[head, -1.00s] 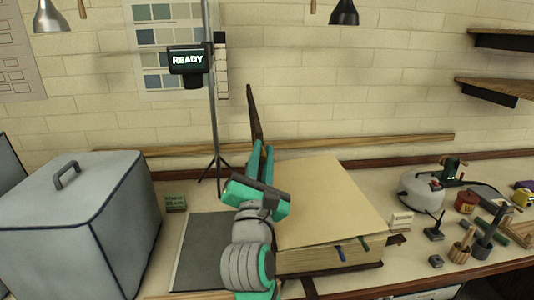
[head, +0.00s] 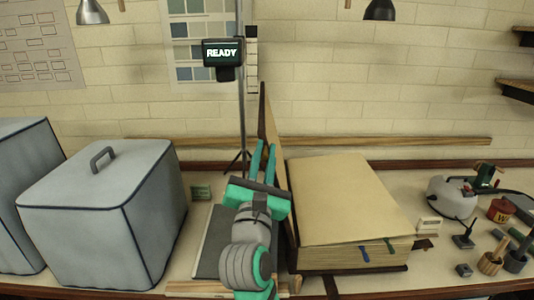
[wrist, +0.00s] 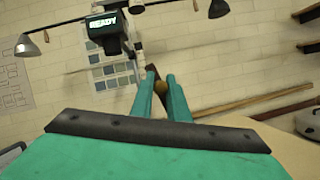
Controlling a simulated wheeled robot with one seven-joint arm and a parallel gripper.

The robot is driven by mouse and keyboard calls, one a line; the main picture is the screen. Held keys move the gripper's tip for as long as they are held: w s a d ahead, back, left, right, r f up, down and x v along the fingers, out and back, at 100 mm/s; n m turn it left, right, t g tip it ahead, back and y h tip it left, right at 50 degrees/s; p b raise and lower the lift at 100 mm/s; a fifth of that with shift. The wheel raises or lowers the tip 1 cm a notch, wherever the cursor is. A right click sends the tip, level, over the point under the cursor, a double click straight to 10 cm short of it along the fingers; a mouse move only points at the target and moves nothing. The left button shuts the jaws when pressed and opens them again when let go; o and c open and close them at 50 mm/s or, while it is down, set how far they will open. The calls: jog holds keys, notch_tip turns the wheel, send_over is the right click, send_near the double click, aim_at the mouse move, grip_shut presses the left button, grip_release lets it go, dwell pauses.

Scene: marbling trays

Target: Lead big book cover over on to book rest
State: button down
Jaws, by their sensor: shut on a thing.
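The big book (head: 345,215) lies on the bench with its pale page block bare. Its brown cover (head: 267,115) stands up nearly edge-on along the book's left side, about upright. My gripper (head: 263,148) is shut on the cover, its teal fingers reaching up from the front. In the wrist view a narrow brown part of the cover (wrist: 151,74) shows between the fingertips (wrist: 159,80). The book rest, a dark grey panel (head: 212,240), lies left of the book, partly hidden by my arm.
A grey covered box (head: 105,215) with a handle stands close on the left. A stand with a READY display (head: 223,53) rises behind. A small green box (head: 201,191) sits by it. Tools and a white pot (head: 450,195) occupy the right. Lamps hang above.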

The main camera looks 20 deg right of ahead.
jog(key=shift+d, duration=0.1)
jog(key=c, duration=1.7)
grip_release()
jog(key=shift+s, duration=0.1)
jog(key=shift+v, duration=3.7)
jog(key=shift+f, duration=0.1)
